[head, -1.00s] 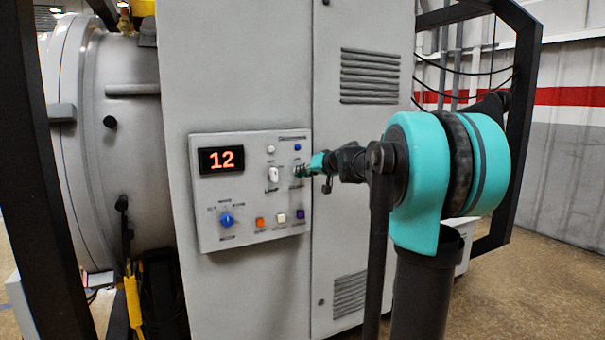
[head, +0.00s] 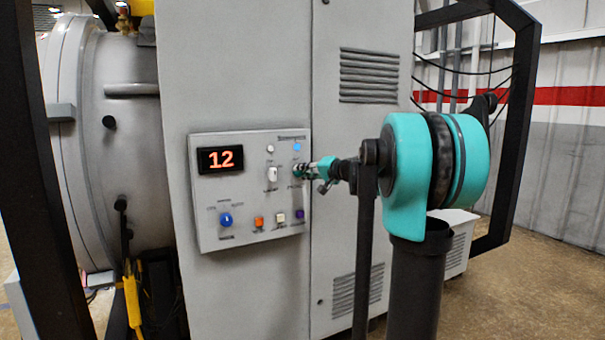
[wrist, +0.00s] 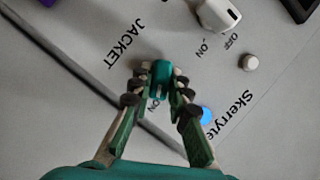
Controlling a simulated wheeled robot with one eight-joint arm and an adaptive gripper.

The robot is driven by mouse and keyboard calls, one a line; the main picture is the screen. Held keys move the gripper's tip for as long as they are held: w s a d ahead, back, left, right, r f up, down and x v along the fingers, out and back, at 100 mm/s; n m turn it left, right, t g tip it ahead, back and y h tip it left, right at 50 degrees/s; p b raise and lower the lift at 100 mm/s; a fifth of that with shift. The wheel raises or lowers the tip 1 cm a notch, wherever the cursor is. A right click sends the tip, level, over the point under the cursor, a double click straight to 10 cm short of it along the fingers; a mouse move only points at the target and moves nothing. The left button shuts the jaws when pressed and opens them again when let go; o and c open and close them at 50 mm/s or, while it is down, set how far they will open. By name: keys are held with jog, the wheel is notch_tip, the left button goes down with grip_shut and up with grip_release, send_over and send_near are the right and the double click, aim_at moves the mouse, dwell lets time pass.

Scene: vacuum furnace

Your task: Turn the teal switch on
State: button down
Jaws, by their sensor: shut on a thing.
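The teal switch (wrist: 161,72) sits on the grey control panel (head: 205,236), beside the label JACKET in the wrist view. My gripper (wrist: 157,80) is shut on it, with a fingertip on each side of its teal knob. Part of an ON label shows between the fingers. In the head view my gripper (head: 309,169) reaches the teal switch (head: 299,170) from the right and partly covers it. A blue lamp (head: 297,147) above the switch is bright; it also shows in the wrist view (wrist: 208,114).
A white switch (head: 272,174) with a white lamp (head: 270,149) above it stands close by on the left. A display (head: 221,160) reads 12. A blue knob (head: 226,219) and orange (head: 259,223), white (head: 280,218) and purple (head: 300,215) buttons sit below.

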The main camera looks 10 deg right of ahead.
dwell(0.4)
jog(key=c, duration=1.4)
grip_release()
jog(key=shift+c, duration=0.2)
jog(key=shift+d, duration=0.1)
jog(key=v, duration=1.2)
jog(key=shift+f, duration=0.1)
